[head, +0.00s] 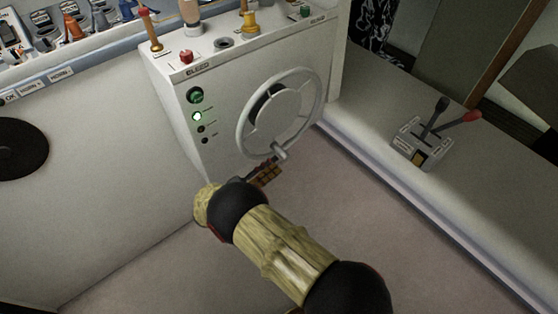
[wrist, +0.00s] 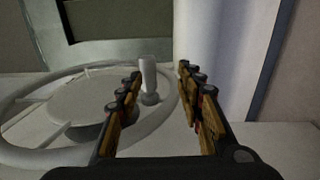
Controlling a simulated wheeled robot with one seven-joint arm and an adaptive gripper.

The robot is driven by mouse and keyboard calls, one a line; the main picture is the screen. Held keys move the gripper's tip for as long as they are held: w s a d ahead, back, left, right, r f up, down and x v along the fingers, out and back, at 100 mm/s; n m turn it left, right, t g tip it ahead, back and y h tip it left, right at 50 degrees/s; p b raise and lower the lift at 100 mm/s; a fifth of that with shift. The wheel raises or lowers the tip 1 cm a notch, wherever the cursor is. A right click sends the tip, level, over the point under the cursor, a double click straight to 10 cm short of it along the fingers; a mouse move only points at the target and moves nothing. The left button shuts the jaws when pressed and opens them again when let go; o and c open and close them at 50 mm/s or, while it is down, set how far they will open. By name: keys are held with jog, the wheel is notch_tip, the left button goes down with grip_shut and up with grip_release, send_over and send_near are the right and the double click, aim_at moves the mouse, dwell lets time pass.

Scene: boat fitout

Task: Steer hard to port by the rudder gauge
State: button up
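The grey steering wheel (head: 243,128) is on the front of the white console, with a spinner knob (head: 279,151) at its lower rim. The wheel (wrist: 150,123) and upright knob (wrist: 149,78) also show in the wrist view. My gripper (head: 268,173) is just below the knob. In the wrist view my gripper (wrist: 160,74) is open, and the knob appears in the gap, nearer the left finger; I cannot tell whether it touches. A small dark green round dial (head: 196,95) is left of the wheel, possibly the rudder gauge; its reading is too small to make out.
Levers and a red button (head: 186,57) stand on the console top (head: 215,62). A throttle box (head: 421,143) with black and red levers sits on the right ledge. The floor below the wheel is clear.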

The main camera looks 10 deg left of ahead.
jog(key=v, duration=0.7)
jog(key=shift+s+a, duration=0.25)
jog(key=shift+s, duration=0.05)
dwell(0.8)
jog(key=s+d+f+n+g, duration=0.4)
jog(key=d+f, duration=0.1)
jog(key=f, duration=0.3)
jog(key=s+d+r+g+y, duration=0.1)
jog(key=s+d+r+g, duration=0.3)
jog(key=d+g, duration=0.2)
jog(key=s+d+r+m+y+p, duration=0.2)
jog(key=s+d+r+m+y, duration=0.1)
jog(key=d+r, duration=0.6)
jog(key=s+d+r+m+y+p, duration=0.2)
jog(key=s+d+r+m+y, duration=0.2)
jog(key=d+r, duration=0.6)
jog(key=s+d+r+m+y+p, duration=0.3)
jog(key=d+r+m, duration=0.4)
jog(key=r, duration=1.4)
jog(key=s+d, duration=0.1)
jog(key=d, duration=0.2)
jog(key=shift+r+t+y, duration=0.25)
jog(key=shift+t+y, duration=0.05)
